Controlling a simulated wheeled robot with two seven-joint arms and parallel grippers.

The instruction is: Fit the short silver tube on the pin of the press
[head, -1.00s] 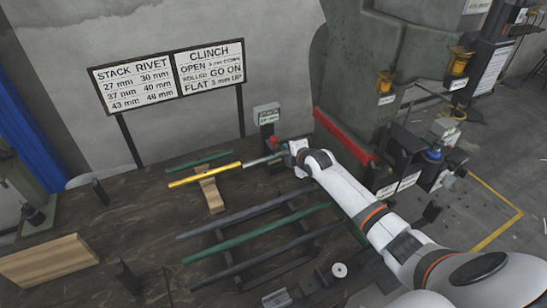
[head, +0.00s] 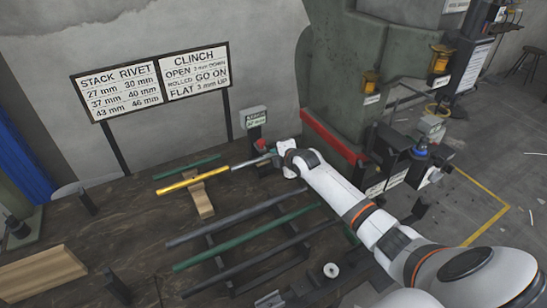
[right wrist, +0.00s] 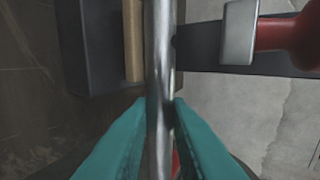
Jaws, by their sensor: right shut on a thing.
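The short silver tube (head: 250,162) is at the back of the bench, right of the yellow tube, and runs nearly in line with it. My right gripper (head: 272,157) is at the tube's right end. In the right wrist view its teal fingers (right wrist: 160,115) are shut on the silver tube (right wrist: 160,50), which runs up the picture between them. I cannot tell whether the tube is clear of what lies under it. The green press (head: 355,75) stands at the right. I cannot pick out its pin. My left gripper is not in view.
The yellow tube (head: 190,180) lies on a wooden support (head: 202,200). A green tube (head: 187,166) lies behind it. Long grey and green tubes (head: 235,240) lie on a rack in front. A red handle (right wrist: 285,38) is close to the held tube. A sign (head: 153,78) stands behind.

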